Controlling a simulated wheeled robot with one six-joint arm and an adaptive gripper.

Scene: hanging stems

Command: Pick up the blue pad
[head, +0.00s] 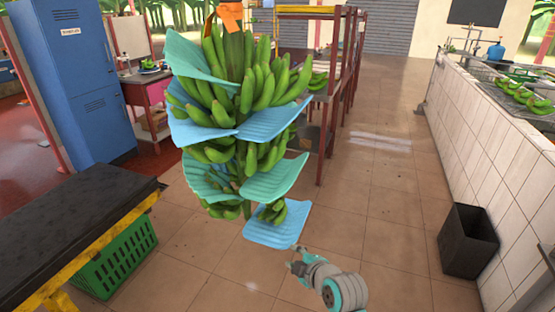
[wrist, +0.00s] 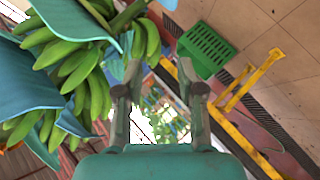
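A big hanging bunch of green bananas (head: 247,85) has several curved pads between its tiers, some teal and some blue. The lowest pad (head: 277,232) is blue and sticks out below the bottom bananas. Another blue pad (head: 268,124) sits higher, and teal pads lie at the top (head: 188,55) and lower middle (head: 272,182). My gripper (head: 293,260) is just below and right of the lowest pad, apart from it. In the wrist view my gripper (wrist: 160,68) has its fingers spread with nothing held between them. Pads and bananas fill the left there; I cannot tell which pad is which.
A black-topped table (head: 75,225) with a yellow frame stands at left, with a green crate (head: 118,258) under it. A blue locker (head: 75,75) is behind. A tiled basin wall (head: 490,150) and a black bin (head: 467,240) stand at right. The floor between is clear.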

